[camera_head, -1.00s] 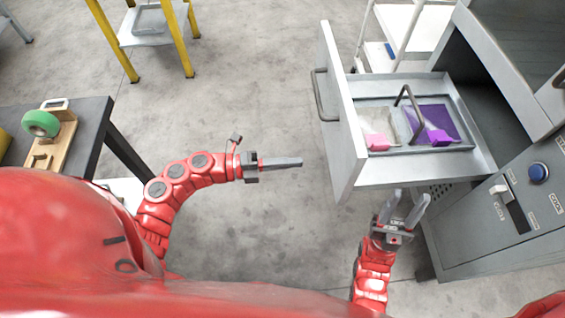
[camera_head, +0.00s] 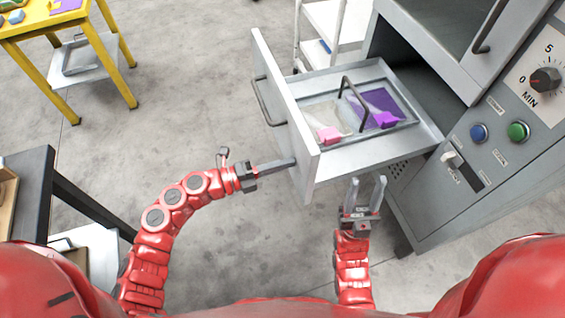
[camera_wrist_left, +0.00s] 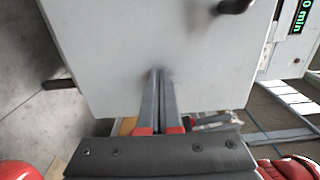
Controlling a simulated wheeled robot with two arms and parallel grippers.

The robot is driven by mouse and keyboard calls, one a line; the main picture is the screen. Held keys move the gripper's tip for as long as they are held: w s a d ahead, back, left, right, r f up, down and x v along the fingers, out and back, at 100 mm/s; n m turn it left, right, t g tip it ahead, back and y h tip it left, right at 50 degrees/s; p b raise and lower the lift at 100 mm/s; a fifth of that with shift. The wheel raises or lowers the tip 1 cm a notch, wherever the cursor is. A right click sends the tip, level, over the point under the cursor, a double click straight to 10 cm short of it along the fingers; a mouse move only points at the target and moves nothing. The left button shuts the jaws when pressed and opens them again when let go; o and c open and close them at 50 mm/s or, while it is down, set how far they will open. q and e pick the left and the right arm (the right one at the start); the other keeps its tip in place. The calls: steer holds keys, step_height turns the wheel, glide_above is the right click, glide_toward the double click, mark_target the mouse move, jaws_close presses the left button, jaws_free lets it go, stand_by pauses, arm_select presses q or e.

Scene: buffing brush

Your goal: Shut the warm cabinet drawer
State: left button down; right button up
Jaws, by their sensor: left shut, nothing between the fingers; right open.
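The grey drawer (camera_head: 375,165) stands pulled out of the warm cabinet (camera_head: 440,185). Its pale front panel (camera_head: 285,110) faces left and carries a dark bar handle (camera_head: 266,103). My left gripper (camera_head: 293,162) is shut and empty, its tips at the near lower part of that panel. In the left wrist view the closed fingers (camera_wrist_left: 160,72) point at the flat grey panel (camera_wrist_left: 110,45); I cannot tell whether they touch it. My right gripper (camera_head: 367,182) is open and empty, close to the drawer's near side.
In the drawer is a tray with a dark handle (camera_head: 352,92), a pink brush (camera_head: 328,135) and a purple brush (camera_head: 384,120). The cabinet front has a blue button (camera_head: 478,132), green button (camera_head: 518,131) and dial (camera_head: 544,80). A yellow-legged table (camera_head: 108,35) stands upper left. Open floor lies left.

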arm_select(q)
steer(key=b+x, duration=0.3)
steer(key=x, duration=2.4)
steer(key=shift+s+f, duration=0.1)
steer(key=shift+s, duration=0.05)
steer(key=b+x, duration=0.4)
steer(key=x, duration=0.7)
steer(key=shift+d+f+b, duration=0.1)
steer(key=shift+d+b, duration=0.15)
steer(key=shift+b, duration=0.05)
steer(key=shift+b+x, duration=0.35)
steer(key=shift+x, duration=0.5)
steer(key=shift+r, duration=0.4)
